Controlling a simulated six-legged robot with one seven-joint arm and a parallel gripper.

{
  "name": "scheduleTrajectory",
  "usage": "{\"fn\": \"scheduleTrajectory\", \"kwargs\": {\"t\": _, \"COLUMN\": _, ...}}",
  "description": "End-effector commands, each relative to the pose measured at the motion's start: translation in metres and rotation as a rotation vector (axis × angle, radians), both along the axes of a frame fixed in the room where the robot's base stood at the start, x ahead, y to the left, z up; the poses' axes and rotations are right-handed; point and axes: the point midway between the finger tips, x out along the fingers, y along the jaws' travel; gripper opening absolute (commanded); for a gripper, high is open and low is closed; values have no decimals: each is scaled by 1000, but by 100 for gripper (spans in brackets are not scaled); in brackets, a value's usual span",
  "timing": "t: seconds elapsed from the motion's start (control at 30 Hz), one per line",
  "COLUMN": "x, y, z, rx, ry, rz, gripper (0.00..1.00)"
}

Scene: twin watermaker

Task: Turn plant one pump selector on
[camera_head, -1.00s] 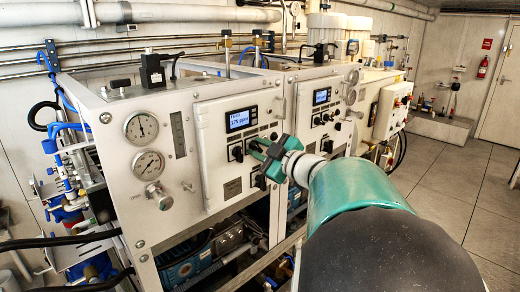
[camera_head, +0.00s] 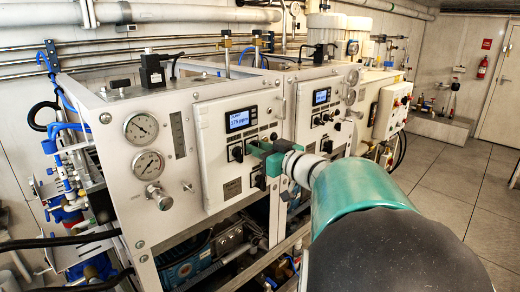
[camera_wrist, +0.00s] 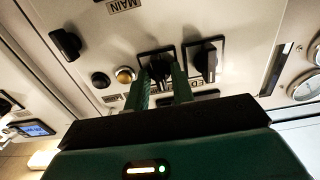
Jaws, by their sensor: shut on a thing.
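My gripper (camera_head: 264,152) is at the front panel of the nearer cabinet (camera_head: 220,179), below its blue display (camera_head: 241,119). In the wrist view, the green fingers (camera_wrist: 162,84) stand on both sides of a black selector knob (camera_wrist: 160,69) on a square plate and are shut on it. The gripper hides this knob in the head view. A second black selector (camera_wrist: 206,62) sits close to its right in the wrist view, outside the fingers. I cannot read the held knob's label.
Another black knob (camera_wrist: 65,43) and a brass-coloured button (camera_wrist: 124,75) are on the same panel. Two round gauges (camera_head: 141,127) are left of the panel. A second cabinet with a display (camera_head: 321,97) stands farther back. Open floor (camera_head: 450,185) lies to the right.

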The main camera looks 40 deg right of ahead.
Motion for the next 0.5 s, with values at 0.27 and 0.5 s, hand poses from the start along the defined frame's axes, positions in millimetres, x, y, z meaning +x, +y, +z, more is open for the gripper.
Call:
{"fn": "scheduleTrajectory", "kwargs": {"t": 0.27, "x": 0, "y": 0, "z": 0, "rx": 21, "ry": 1, "rz": -1, "gripper": 2}}
{"fn": "scheduleTrajectory", "kwargs": {"t": 0.5, "x": 0, "y": 0, "z": 0, "rx": 20, "ry": 1, "rz": -1, "gripper": 26}}
